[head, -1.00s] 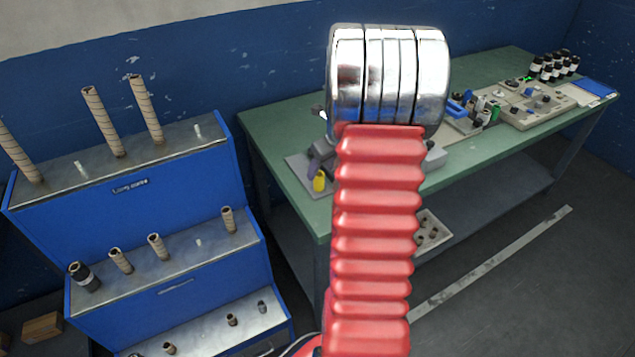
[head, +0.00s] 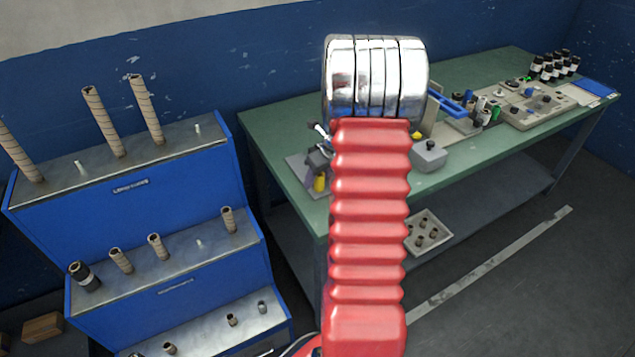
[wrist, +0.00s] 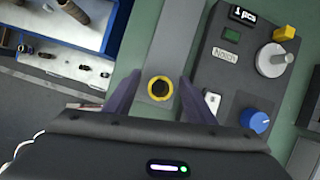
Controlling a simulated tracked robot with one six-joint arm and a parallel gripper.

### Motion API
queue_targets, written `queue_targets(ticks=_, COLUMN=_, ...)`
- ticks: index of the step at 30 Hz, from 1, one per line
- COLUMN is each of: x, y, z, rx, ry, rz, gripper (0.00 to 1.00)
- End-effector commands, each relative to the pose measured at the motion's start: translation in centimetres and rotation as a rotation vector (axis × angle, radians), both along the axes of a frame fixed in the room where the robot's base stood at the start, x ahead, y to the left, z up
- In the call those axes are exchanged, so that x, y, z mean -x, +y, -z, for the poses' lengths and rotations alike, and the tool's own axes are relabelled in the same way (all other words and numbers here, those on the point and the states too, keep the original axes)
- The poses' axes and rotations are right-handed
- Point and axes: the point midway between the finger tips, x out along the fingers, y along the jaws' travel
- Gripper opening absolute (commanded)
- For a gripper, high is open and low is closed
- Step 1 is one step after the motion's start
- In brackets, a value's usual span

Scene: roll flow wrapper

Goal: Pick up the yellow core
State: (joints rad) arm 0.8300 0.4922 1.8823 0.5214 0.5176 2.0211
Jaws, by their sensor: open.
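The yellow core (head: 319,182) stands upright on a grey plate (head: 296,167) at the left end of the green table. In the wrist view the yellow core (wrist: 153,82) shows from above as a ring with a dark hole. My gripper (wrist: 160,77) is open and empty above it, with one finger to each side in the picture. I cannot tell how high the fingertips are over the core. In the head view my red arm and its silver joint hide much of the gripper and part of the table.
The blue stepped rack (head: 190,190) with brown cores is to the left. Several dark bottles (head: 553,66) stand at the table's far right.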

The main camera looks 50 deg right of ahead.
Motion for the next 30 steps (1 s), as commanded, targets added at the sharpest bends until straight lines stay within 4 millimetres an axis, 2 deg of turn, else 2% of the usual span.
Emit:
queue_targets(ticks=13, x=0.01, y=-0.02, z=-0.05, rx=0.0, ry=0.0, rz=0.0, gripper=0.5)
queue_targets(ticks=30, x=0.01, y=-0.01, z=-0.05, rx=0.0, ry=0.0, rz=0.0, gripper=0.1)
